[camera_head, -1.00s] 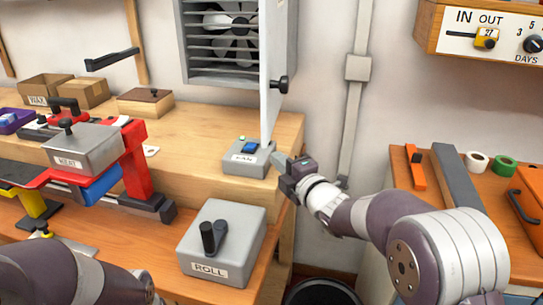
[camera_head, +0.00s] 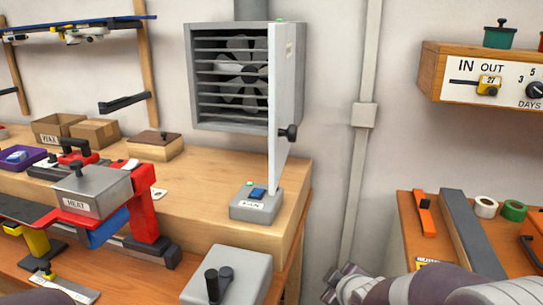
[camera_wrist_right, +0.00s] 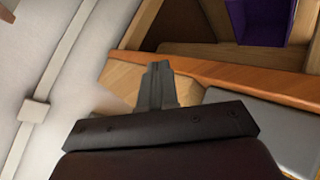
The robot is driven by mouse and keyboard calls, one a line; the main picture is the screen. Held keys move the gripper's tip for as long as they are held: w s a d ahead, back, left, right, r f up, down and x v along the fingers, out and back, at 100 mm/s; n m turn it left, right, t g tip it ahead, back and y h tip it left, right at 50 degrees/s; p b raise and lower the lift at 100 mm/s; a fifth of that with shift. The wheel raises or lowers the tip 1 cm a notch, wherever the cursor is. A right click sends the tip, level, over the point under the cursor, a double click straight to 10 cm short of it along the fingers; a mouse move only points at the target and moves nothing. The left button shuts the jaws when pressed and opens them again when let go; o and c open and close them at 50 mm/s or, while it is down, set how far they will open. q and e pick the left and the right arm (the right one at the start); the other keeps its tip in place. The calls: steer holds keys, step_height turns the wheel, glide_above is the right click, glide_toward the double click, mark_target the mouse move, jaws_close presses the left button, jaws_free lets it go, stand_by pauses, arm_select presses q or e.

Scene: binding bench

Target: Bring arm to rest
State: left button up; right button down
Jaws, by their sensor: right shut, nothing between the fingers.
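My right gripper (camera_head: 343,277) is low at the bottom of the head view, in front of the wall between the two benches, apart from anything. In the right wrist view its fingers (camera_wrist_right: 157,82) are together and hold nothing. My left gripper is not in the head view.
The fan box (camera_head: 235,122) on the wall has its door (camera_head: 281,90) swung open toward me. The fan switch (camera_head: 256,204) and roll box (camera_head: 228,272) are left of my gripper. The right bench (camera_head: 408,228) holds tape rolls (camera_head: 485,207). A HEAT press (camera_head: 92,190) stands left.

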steer(key=s+d+f+m+g, duration=0.1)
steer(key=s+f+m+g, duration=0.15)
steer(key=s, duration=0.45)
steer(key=s+d+f+m+g+h, duration=0.1)
steer(key=s+f+m+g, duration=0.1)
steer(key=s+m+g, duration=0.3)
steer(key=s+d+f+m+g, duration=0.1)
steer(key=s+f+m+g, duration=0.15)
steer(key=s, duration=0.55)
step_height(320, 180, up, 21)
steer(key=t+p, duration=0.1)
steer(key=p, duration=1.9)
steer(key=shift+a+p, duration=0.15)
steer(key=shift+p, duration=0.15)
